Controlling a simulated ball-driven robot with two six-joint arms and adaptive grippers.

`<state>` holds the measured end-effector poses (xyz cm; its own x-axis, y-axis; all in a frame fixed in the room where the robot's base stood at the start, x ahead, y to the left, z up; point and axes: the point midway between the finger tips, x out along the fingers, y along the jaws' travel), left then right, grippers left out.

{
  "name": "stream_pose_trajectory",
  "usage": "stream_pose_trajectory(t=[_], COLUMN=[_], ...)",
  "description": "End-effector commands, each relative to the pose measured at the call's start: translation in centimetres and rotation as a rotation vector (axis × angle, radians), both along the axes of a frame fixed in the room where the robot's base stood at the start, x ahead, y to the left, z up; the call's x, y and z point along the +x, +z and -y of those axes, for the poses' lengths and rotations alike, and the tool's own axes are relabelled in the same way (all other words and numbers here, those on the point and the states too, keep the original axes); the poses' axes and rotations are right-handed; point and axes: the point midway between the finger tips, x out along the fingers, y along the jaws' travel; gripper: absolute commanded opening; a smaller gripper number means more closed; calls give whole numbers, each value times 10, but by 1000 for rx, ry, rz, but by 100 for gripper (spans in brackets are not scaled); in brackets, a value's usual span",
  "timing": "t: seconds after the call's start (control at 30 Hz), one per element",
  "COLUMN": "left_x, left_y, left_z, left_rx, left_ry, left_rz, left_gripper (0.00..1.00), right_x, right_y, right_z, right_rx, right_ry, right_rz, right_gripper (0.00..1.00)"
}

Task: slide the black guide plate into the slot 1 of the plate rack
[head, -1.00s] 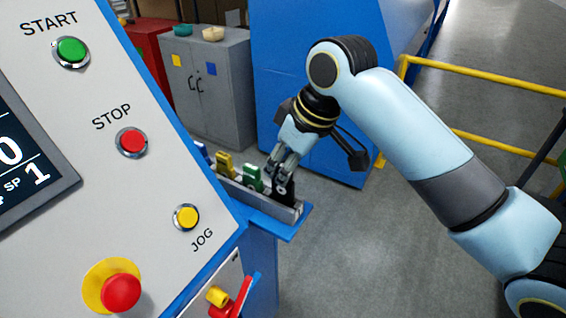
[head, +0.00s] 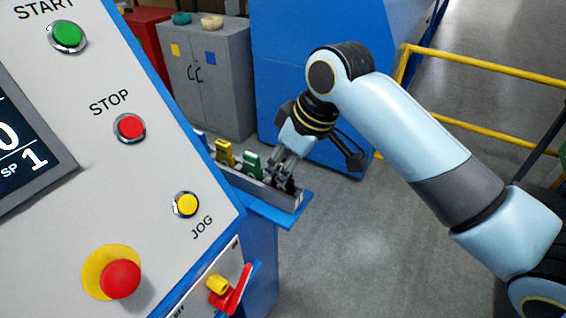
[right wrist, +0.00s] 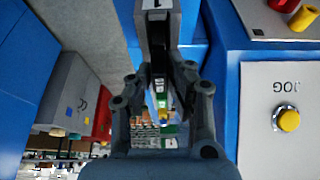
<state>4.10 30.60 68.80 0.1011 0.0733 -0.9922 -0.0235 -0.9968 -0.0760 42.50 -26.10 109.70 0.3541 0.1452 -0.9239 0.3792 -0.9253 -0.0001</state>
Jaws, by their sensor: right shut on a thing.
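My right gripper (head: 283,176) is shut on the black guide plate (head: 290,187) at the right end of the grey plate rack (head: 262,190). Little of the plate shows between the fingers; its lower part is hidden behind the rack's front wall, so I cannot tell how deep it sits. In the right wrist view the fingers (right wrist: 161,112) flank the dark plate (right wrist: 160,72), in line with the rack (right wrist: 158,30). A label "1" (right wrist: 140,3) marks the rack's end there. My left gripper is not in view.
The control panel (head: 150,185) with buttons fills the left side, close to the rack. Open floor (head: 350,250) lies to the right.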

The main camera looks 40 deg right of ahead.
Motion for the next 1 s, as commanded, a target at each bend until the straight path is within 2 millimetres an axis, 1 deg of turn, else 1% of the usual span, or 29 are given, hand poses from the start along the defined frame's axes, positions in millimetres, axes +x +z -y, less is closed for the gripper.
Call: stream_pose_trajectory(t=[0.17, 0.6, 0.63, 0.83, 1.0], left_x=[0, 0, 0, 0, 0], left_y=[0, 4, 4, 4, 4], left_z=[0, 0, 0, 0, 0], left_rx=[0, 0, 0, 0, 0], left_ry=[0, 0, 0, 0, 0], left_rz=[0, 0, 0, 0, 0], left_gripper=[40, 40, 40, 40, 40], right_x=[0, 0, 0, 0, 0], right_y=[0, -9, -9, -9, -9], right_z=[0, 0, 0, 0, 0], right_rx=[0, 0, 0, 0, 0], right_ry=[0, 0, 0, 0, 0], right_rz=[0, -1, -1, -1, -1], right_gripper=[0, 0, 17, 43, 43])
